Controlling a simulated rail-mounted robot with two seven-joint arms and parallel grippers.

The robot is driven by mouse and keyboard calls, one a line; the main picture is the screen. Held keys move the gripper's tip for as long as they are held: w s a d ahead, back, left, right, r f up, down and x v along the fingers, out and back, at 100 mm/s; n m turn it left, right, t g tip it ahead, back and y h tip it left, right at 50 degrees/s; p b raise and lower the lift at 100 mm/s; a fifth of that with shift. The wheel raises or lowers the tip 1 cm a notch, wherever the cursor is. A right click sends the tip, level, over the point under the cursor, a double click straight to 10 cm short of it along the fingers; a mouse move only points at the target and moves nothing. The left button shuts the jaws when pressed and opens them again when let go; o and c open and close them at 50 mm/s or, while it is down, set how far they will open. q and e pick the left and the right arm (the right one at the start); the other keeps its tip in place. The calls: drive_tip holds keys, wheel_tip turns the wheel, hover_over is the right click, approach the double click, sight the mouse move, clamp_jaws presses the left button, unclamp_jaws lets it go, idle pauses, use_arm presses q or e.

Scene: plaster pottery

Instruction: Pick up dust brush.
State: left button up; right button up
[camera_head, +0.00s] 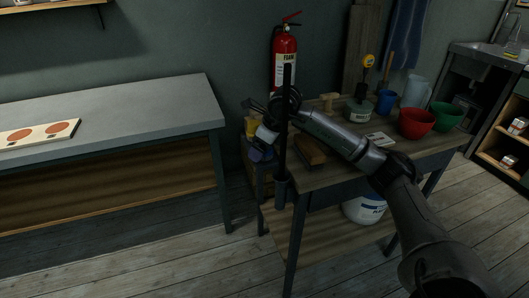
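A brown wooden block-like object with a darker underside, which looks like the dust brush (311,151), lies near the front left of the wooden worktable (345,174). My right arm comes in from the lower right and reaches across above the table, passing just behind and right of the block. My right gripper (256,119) is at the table's left end, left of and above the block, apart from it. A dark upright bar partly covers the gripper, so its opening is unclear. My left gripper is not in view.
The dark upright bar (283,160) stands at the table's left corner. Red bowl (417,123), green bowl (447,116), blue cup (386,102) and a green-grey pot (357,110) stand at the back right. A white bucket (364,208) sits below. The grey bench (150,105) is mostly clear.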

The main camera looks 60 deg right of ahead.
drive_tip(key=shift+c, duration=0.5)
drive_tip(key=shift+c, duration=1.4)
drive_tip(key=c, duration=0.6)
drive_tip(key=shift+c, duration=0.2)
drive_tip(key=shift+r, duration=0.1)
